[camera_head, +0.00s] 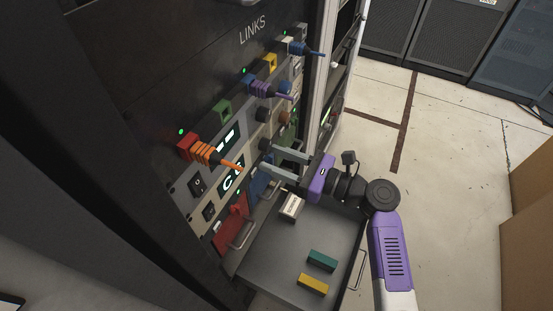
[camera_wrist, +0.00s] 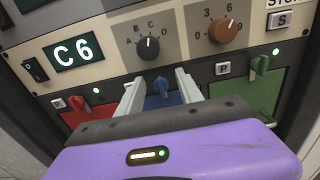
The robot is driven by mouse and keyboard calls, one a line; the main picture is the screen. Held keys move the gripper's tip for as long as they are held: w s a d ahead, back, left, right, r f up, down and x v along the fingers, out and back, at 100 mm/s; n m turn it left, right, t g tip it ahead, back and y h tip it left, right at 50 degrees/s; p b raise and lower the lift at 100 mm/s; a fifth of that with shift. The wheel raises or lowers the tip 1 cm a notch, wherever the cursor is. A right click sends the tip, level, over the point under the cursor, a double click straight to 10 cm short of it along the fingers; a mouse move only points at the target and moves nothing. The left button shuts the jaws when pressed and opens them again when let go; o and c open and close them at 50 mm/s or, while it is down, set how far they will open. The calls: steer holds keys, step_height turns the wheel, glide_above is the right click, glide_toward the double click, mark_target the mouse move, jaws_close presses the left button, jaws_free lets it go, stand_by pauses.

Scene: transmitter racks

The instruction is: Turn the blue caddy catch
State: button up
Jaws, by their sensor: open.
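The blue caddy catch (camera_wrist: 161,86) is a small blue knob at the top of the blue caddy front (camera_wrist: 163,100) in the wrist view. The blue caddy (camera_head: 261,187) also shows in the head view, below my fingers, where I cannot make out its catch. My gripper (camera_head: 267,156) is open at the rack front. In the wrist view its two pale fingers (camera_wrist: 158,77) stand apart, one on each side of the blue catch. Whether they touch it cannot be told. The lower part of the blue caddy is hidden by my gripper.
A red catch (camera_wrist: 76,102) is to the left and a green catch (camera_wrist: 259,66) to the right. Black (camera_wrist: 148,47) and brown (camera_wrist: 222,28) dials sit above. An open drawer (camera_head: 262,263) with several small blocks lies below my gripper. Orange plug (camera_head: 207,152) juts out nearby.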

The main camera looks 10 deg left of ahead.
jaws_close()
steer(key=shift+n, duration=0.4)
steer(key=n, duration=0.2)
steer(key=n+b, duration=0.1)
steer(key=shift+s+a+f+n, duration=0.1)
steer(key=shift+s+n, duration=0.1)
steer(key=shift+n, duration=0.2)
steer(key=n+b, duration=0.1)
steer(key=n, duration=0.1)
steer(key=n+b, duration=0.1)
steer(key=n, duration=0.1)
steer(key=shift+s+f+n+b, duration=0.1)
steer(key=shift+f+n+b, duration=0.1)
steer(key=shift+n+b, duration=0.15)
steer(key=shift+s+f+n+b, duration=0.1)
steer(key=shift+f+n+b, duration=0.05)
steer(key=shift+n+b, duration=1.7)
steer(key=shift+s+f+n+b, duration=0.15)
steer(key=shift+n+b, duration=1.05)
steer(key=shift+n, duration=1.2)
steer(key=shift+w, duration=0.1)
